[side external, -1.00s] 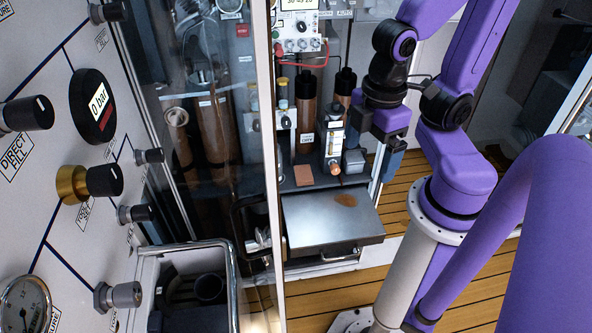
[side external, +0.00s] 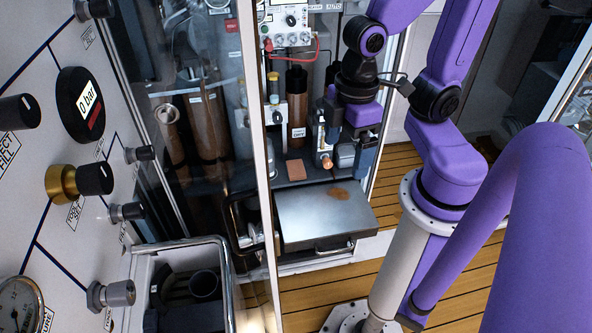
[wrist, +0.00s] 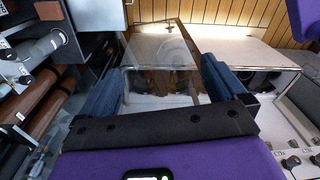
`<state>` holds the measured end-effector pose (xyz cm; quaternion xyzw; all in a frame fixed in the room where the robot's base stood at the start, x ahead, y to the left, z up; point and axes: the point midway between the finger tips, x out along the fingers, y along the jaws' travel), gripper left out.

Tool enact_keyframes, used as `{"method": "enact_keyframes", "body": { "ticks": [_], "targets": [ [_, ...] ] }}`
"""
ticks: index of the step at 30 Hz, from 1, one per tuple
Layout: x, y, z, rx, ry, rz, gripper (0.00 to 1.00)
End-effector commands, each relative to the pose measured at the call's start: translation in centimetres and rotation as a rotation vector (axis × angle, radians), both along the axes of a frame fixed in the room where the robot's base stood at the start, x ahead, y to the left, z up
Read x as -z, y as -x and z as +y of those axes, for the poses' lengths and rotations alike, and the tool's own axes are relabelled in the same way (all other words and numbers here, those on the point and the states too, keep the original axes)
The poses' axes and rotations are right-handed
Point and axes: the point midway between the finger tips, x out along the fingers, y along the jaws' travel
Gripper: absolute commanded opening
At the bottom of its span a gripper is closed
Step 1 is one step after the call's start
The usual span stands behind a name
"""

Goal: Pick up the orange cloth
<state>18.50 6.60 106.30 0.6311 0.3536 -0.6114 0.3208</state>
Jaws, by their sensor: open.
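A small flat orange square (side external: 295,169), which looks like the folded cloth, lies on the dark shelf behind the metal lid in the side view. My gripper (side external: 348,140) is to the right of it and higher, close to the bottles at the shelf's right end. It does not touch the cloth. Its blue fingers are apart, with nothing seen held between them. In the wrist view the open fingers (wrist: 160,88) show a glass pane between them.
A metal lid (side external: 300,225) with an orange-brown stain is in front of the shelf. A glass door edge (side external: 257,150) stands left of the shelf. Copper-brown cylinders (side external: 297,118) and an instrument (side external: 287,20) stand behind. An open bin (side external: 215,245) is at lower left.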

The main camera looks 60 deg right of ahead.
Motion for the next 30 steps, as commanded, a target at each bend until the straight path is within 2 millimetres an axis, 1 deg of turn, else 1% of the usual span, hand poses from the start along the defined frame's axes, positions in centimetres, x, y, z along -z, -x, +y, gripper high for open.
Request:
{"method": "enact_keyframes", "body": {
  "ticks": [3,7,11,12,14,15,17,18,21,23,26,27,29,30],
  "targets": [
    [1.4,-3.1,1.2,0.140,-0.027,0.017,0.98],
    [3.2,-7.1,1.9,0.307,-0.064,0.021,0.98],
    [5.2,-11.3,1.8,0.479,-0.097,0.015,0.98],
    [5.9,-12.6,1.6,0.531,-0.105,0.010,0.98],
    [6.9,-14.5,1.1,0.613,-0.117,0.002,0.98],
    [7.6,-15.8,0.6,0.667,-0.124,-0.004,0.98],
    [8.8,-17.6,-0.2,0.749,-0.133,-0.015,0.98],
    [9.5,-18.8,-0.9,0.804,-0.138,-0.024,0.98],
    [11.6,-21.5,-3.0,0.942,-0.145,-0.049,0.98],
    [12.8,-23.0,-4.6,1.025,-0.146,-0.067,0.98],
    [15.0,-25.0,-7.5,1.163,-0.141,-0.097,0.98],
    [15.9,-25.6,-8.7,1.217,-0.137,-0.111,0.98],
    [17.3,-26.4,-10.7,1.300,-0.129,-0.133,0.98],
    [18.3,-26.8,-12.1,1.355,-0.121,-0.148,0.98]
  ]
}}
